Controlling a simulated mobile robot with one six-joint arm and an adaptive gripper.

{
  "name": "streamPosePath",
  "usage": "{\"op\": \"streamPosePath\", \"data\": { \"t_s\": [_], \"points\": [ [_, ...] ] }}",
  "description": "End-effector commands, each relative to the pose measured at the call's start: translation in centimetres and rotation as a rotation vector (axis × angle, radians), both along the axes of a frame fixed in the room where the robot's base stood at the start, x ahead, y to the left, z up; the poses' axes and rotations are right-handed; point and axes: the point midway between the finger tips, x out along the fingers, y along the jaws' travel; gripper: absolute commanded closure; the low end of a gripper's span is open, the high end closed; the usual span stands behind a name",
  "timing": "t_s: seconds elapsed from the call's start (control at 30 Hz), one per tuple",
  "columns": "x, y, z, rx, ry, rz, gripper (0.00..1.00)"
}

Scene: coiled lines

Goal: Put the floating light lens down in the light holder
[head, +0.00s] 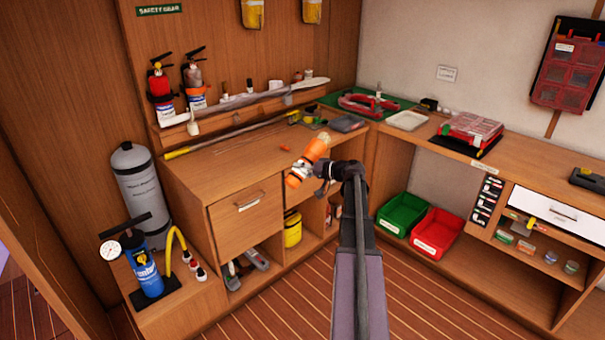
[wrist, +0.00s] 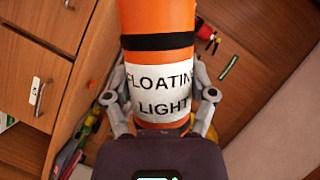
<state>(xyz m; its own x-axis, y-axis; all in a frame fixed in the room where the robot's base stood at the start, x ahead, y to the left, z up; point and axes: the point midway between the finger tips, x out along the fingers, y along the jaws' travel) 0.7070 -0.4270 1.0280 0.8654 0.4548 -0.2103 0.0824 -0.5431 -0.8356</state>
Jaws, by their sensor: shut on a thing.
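The floating light (head: 307,160) is an orange cylinder with a black band and a white "FLOATING LIGHT" label; it also fills the middle of the wrist view (wrist: 158,85). My gripper (head: 320,171) is shut on it, with one finger on each side of the label in the wrist view (wrist: 163,105). In the head view the light is tilted, in the air in front of the wooden cabinet. Its upper right end looks paler; I cannot tell for sure which end is the lens. I cannot make out which fitting is the light holder.
Two fire extinguishers (head: 160,84) and a rack shelf (head: 235,108) stand behind the wooden cabinet top (head: 235,160), whose near part is clear. A grey cylinder (head: 138,180) and a blue pump (head: 146,270) are at left. Green (head: 402,212) and red bins (head: 437,232) sit lower right.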

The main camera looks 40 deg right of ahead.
Motion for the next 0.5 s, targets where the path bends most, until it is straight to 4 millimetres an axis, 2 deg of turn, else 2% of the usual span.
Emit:
{"op": "streamPosePath", "data": {
  "t_s": [0.5],
  "points": [
    [0.02,0.03,-0.32,0.460,0.068,0.001,0.89]
  ]
}}
